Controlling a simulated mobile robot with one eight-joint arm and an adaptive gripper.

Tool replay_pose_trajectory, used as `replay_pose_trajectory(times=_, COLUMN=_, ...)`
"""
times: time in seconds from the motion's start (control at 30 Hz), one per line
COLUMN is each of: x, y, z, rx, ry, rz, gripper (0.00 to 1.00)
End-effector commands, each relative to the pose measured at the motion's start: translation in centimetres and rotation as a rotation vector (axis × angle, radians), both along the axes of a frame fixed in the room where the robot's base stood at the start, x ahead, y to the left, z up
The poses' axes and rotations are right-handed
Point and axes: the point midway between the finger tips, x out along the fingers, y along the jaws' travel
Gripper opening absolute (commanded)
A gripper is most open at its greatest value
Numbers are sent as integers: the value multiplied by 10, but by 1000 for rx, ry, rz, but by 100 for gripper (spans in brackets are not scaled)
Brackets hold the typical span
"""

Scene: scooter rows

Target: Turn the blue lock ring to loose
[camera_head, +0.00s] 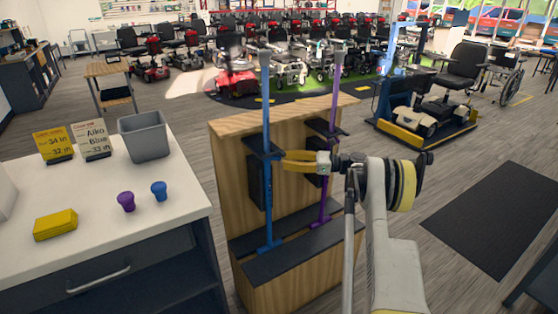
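A blue upright pole (267,95) stands in a wooden rack, passing a dark bracket and ending in a blue foot. I cannot clearly make out its lock ring; the bracket area and my gripper crowd that height. A purple pole (335,85) stands in the same rack to the right. My gripper (284,161) has yellow fingers pointing left, at bracket height, just right of the blue pole. The fingers look spread, with a gap between them and nothing seen in it. I cannot tell whether they touch anything.
The wooden rack (225,180) has dark ledges. Open floor and a dark mat (500,220) lie right.

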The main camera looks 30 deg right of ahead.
Motion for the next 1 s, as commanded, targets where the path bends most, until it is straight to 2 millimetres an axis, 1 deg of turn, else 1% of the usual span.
replay_pose_trajectory(times=0.03, x=-7, y=-12, z=0, rx=0, ry=0, rz=-4, gripper=36)
replay_pose_trajectory(times=0.2, x=-31, y=-42, z=0, rx=0, ry=0, rz=-3, gripper=36)
replay_pose_trajectory(times=0.4, x=-48, y=-65, z=0, rx=0, ry=0, rz=-2, gripper=36)
replay_pose_trajectory(times=0.6, x=-54, y=-71, z=0, rx=0, ry=0, rz=0, gripper=36)
replay_pose_trajectory(times=1.0, x=-53, y=-70, z=0, rx=0, ry=0, rz=0, gripper=36)
